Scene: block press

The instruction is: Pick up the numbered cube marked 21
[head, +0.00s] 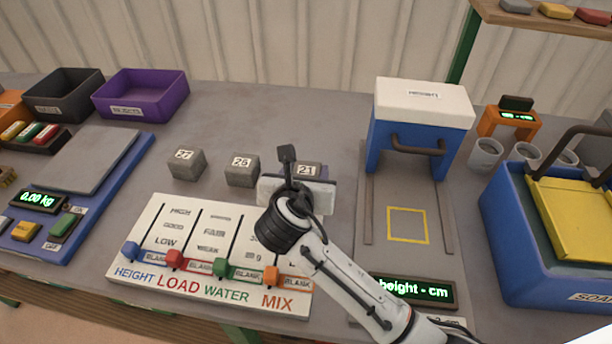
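The grey cube marked 21 (309,170) stands on the table at the right end of a row of cubes. Its lower part is hidden behind my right gripper (298,168). The gripper's white body is in front of the cube, and one dark finger rises at the cube's left side. The other finger is not clearly visible, so I cannot tell whether the gripper is open or touches the cube. The cube marked 28 (241,171) and the cube marked 27 (186,165) stand to the left. My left gripper is not in view.
A slider panel (150,212) lies in front of the cubes. A blue press with a white top (423,102) stands to the right. A scale (95,160), a purple bin (142,92) and a blue tub (520,270) flank the area. The table behind the cubes is clear.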

